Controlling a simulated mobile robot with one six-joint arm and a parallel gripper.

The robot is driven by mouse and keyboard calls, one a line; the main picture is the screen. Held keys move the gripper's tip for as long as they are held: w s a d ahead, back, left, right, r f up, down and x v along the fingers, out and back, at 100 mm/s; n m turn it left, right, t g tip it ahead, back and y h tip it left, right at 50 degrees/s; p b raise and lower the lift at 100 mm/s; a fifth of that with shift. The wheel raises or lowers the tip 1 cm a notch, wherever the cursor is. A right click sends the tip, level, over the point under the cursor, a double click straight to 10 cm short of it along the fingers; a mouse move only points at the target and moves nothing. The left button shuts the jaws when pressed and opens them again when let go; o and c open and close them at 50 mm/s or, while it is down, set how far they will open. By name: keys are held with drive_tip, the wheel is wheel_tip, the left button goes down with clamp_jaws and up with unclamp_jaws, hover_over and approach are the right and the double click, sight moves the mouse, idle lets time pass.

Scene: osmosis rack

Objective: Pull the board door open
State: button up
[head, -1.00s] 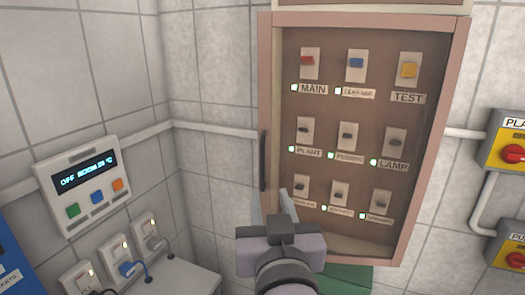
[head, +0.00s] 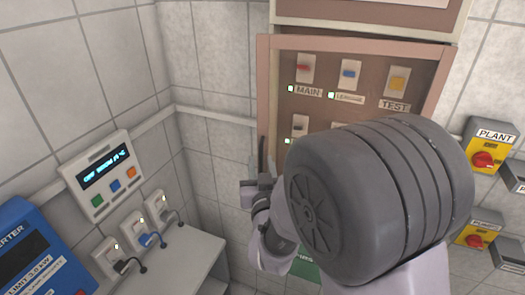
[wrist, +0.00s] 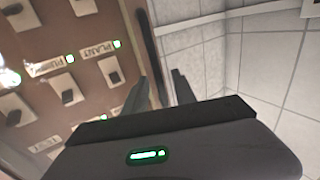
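The board door (head: 360,46) has a pinkish-brown frame and looks shut over the brown switch panel. Its dark upright handle (head: 262,150) is on the door's left edge, with its lower part hidden by my gripper. My gripper (head: 258,184) is at the handle's lower end; my arm covers much of the door's lower half. In the wrist view my gripper (wrist: 160,92) is open, with its two grey fingers apart. The dark handle (wrist: 150,55) runs down between the fingers in the picture. I cannot tell if they touch it.
A white control unit (head: 101,174) and a blue inverter box (head: 35,250) are at the left. Several sockets with plugs (head: 150,240) sit above a white ledge (head: 190,262). Yellow switch boxes with red knobs (head: 484,158) are on the right wall.

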clamp_jaws()
drive_tip(key=shift+r, duration=0.1)
idle(1.4)
